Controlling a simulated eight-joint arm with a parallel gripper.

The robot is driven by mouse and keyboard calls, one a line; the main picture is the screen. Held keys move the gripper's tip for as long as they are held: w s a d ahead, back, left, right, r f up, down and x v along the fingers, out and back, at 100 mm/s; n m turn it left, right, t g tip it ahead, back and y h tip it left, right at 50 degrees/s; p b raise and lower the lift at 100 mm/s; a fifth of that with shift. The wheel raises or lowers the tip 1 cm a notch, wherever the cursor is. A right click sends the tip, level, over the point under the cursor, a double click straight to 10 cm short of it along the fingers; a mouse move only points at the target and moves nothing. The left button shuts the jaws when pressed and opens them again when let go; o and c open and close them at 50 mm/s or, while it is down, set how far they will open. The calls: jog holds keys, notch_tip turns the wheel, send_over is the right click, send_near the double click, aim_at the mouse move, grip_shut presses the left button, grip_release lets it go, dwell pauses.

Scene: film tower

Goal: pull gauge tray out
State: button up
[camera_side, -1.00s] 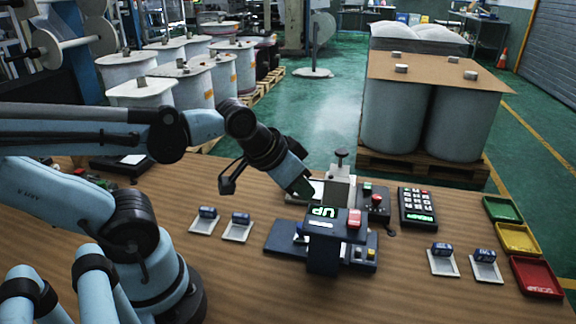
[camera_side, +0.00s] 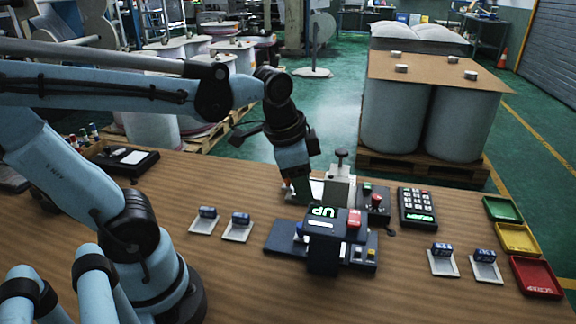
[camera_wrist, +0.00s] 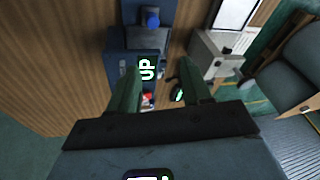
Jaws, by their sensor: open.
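The gauge (camera_side: 340,184) is a pale grey block with a dark knob on top, standing at the far edge of the table. I take the white plate at its left (camera_side: 318,187) for the gauge tray; my gripper partly hides it in the side view. In the wrist view the gauge (camera_wrist: 213,60) is right of the fingers, with the white plate (camera_wrist: 234,12) at the top right. My gripper (camera_wrist: 158,65) has green fingers, spread apart and empty. In the side view it (camera_side: 301,200) points down beside the plate; contact cannot be told.
A dark blue device with a lit "UP" display (camera_side: 322,212) stands in front of the gauge. A control box (camera_side: 375,200) and a keypad (camera_side: 418,206) are to the right. Green, yellow (camera_side: 517,238) and red trays line the right edge. Small holders with blue pieces stand on both sides.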

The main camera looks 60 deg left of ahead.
aim_at(300, 225)
jog(key=shift+w+a+f+m+g, duration=0.2)
jog(key=shift+f+m+g, duration=0.5)
jog(key=shift+f, duration=1.2)
jog(key=shift+w+a+f+m+g, duration=0.15)
jog(key=shift+f+m+g, duration=0.2)
jog(key=shift+f+m, duration=1.15)
jog(key=shift+w+a+f+m+g, duration=0.15)
jog(key=shift+f+m+g, duration=0.35)
jog(key=shift+f, duration=1.8)
jog(key=shift+c, duration=0.4)
grip_shut()
jog(key=shift+s+a, duration=0.1)
